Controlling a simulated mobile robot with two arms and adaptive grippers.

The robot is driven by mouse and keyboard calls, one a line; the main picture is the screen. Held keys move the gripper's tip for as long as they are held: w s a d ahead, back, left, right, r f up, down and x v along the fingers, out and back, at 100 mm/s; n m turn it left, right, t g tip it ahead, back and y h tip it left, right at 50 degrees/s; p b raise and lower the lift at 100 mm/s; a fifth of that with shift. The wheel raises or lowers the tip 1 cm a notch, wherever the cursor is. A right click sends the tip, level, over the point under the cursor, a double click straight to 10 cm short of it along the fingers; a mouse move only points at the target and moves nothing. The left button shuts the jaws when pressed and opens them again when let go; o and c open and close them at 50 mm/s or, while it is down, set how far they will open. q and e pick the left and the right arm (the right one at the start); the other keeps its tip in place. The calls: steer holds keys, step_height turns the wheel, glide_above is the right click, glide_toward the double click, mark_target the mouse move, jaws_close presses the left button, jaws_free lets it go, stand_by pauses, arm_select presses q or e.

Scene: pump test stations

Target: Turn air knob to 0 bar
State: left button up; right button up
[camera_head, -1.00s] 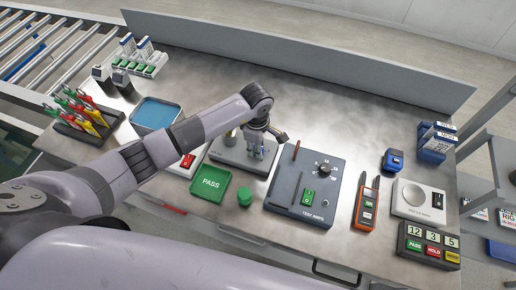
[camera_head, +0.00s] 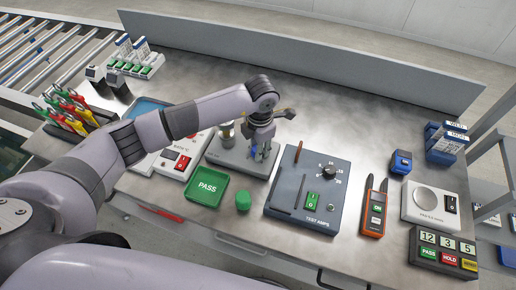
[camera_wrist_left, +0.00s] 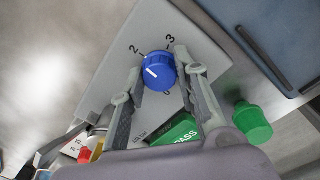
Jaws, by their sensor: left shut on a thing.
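The blue air knob (camera_wrist_left: 159,72) is a ridged round cap with a white pointer line, on a light grey plate with a printed scale. The digits 2 and 3 show beside it; a digit below it is partly hidden. My left gripper (camera_wrist_left: 161,66) has its fingers on opposite sides of the knob, shut on it. In the head view my left gripper (camera_head: 261,148) reaches down over the grey plate (camera_head: 232,158), and its wrist hides much of the knob. My right gripper is not in view.
A green PASS tray (camera_head: 207,187) and a green cap (camera_head: 243,200) stand in front of the plate. A TEST AMPS box (camera_head: 330,208) stands close on the right. A red-switch box (camera_head: 180,163) is on the left. The bench behind is clear.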

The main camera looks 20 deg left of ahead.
arm_select(q)
steer(key=n+b, duration=0.1)
steer(key=n, duration=0.3)
steer(key=shift+w+n, duration=0.1)
steer(key=shift+n, duration=0.2)
steer(key=n+b, duration=0.1)
steer(key=n, duration=0.2)
steer(key=shift+n, duration=0.4)
steer(key=n, duration=0.3)
steer(key=shift+n+g+b, duration=0.3)
steer(key=shift+b, duration=0.05)
steer(key=n, duration=0.3)
steer(key=shift+n, duration=0.3)
steer(key=n, duration=0.3)
steer(key=shift+w+r+n, duration=0.1)
steer(key=shift+n, duration=0.2)
steer(key=n+p, duration=0.1)
steer(key=n, duration=0.1)
steer(key=shift+a+n, duration=0.1)
steer(key=shift+n, duration=0.3)
steer(key=n+p, duration=0.1)
steer(key=n, duration=0.3)
steer(key=shift+p, duration=0.3)
steer(key=shift+n+h+p, duration=0.3)
steer(key=shift+n+p, duration=0.25)
steer(key=shift+n, duration=0.95)
